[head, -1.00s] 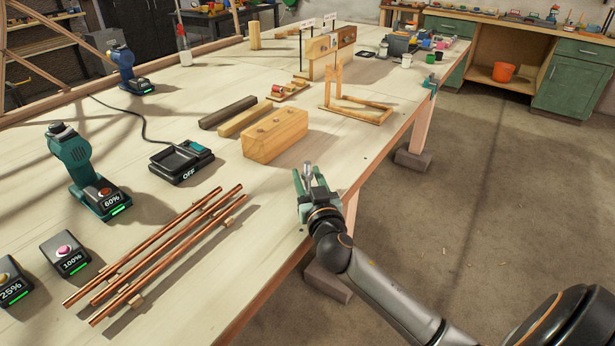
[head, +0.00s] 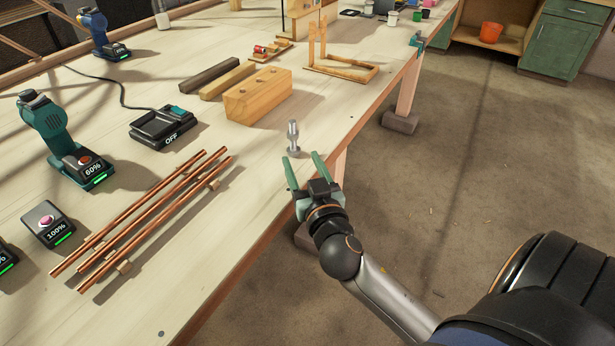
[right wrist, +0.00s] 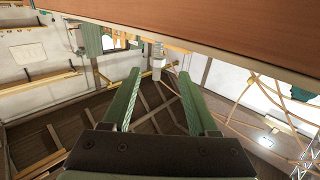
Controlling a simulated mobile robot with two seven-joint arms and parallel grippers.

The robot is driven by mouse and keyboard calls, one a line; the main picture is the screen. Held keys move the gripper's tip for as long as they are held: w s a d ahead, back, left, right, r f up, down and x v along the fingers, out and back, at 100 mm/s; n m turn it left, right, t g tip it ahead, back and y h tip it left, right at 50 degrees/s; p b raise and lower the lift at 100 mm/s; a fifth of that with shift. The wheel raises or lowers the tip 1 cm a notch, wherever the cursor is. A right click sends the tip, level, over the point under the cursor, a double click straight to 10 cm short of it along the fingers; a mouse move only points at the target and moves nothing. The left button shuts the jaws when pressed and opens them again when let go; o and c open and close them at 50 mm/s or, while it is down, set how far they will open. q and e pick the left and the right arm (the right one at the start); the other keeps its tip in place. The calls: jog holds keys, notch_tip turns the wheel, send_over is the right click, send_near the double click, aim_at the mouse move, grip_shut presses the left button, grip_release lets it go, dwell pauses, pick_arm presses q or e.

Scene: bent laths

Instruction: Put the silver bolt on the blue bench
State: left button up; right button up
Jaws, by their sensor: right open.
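The silver bolt (head: 293,136) stands upright on the pale wooden workbench top, near its right edge, in the head view. My right gripper (head: 303,158) is open and empty, just in front of the bolt on the near side, with its green fingers apart from it. In the right wrist view the two green fingers of my right gripper (right wrist: 158,78) are spread, with nothing held between them. I cannot make out the bolt for sure in that view. No blue bench can be made out. My left gripper is out of view.
On the workbench (head: 215,280), a wooden block with holes (head: 258,97) stands beyond the bolt. Copper rods (head: 150,215) lie to the left, near a black "OFF" tray (head: 162,128) and a green tool (head: 55,135). A wooden frame (head: 340,68) stands farther back. Bare floor lies right.

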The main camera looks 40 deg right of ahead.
aim_at(295, 137)
jog(key=shift+v, duration=1.15)
jog(key=shift+o, duration=0.5)
jog(key=shift+s+a, duration=0.15)
jog(key=shift+s, duration=0.25)
jog(key=w+n, duration=0.1)
jog(key=n, duration=1.1)
jog(key=w+d+r+n+b, duration=0.1)
jog(key=w+n, duration=0.1)
jog(key=n, duration=1)
jog(key=w+d+n+b, duration=0.1)
jog(key=n, duration=1)
jog(key=shift+w+r+n, duration=0.15)
jog(key=shift+w+n, duration=0.1)
jog(key=shift+n, duration=0.15)
jog(key=x, duration=0.5)
jog(key=shift+d+b, duration=0.1)
jog(key=shift+b, duration=0.3)
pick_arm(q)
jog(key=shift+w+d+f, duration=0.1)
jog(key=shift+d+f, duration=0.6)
pick_arm(e)
grip_shut()
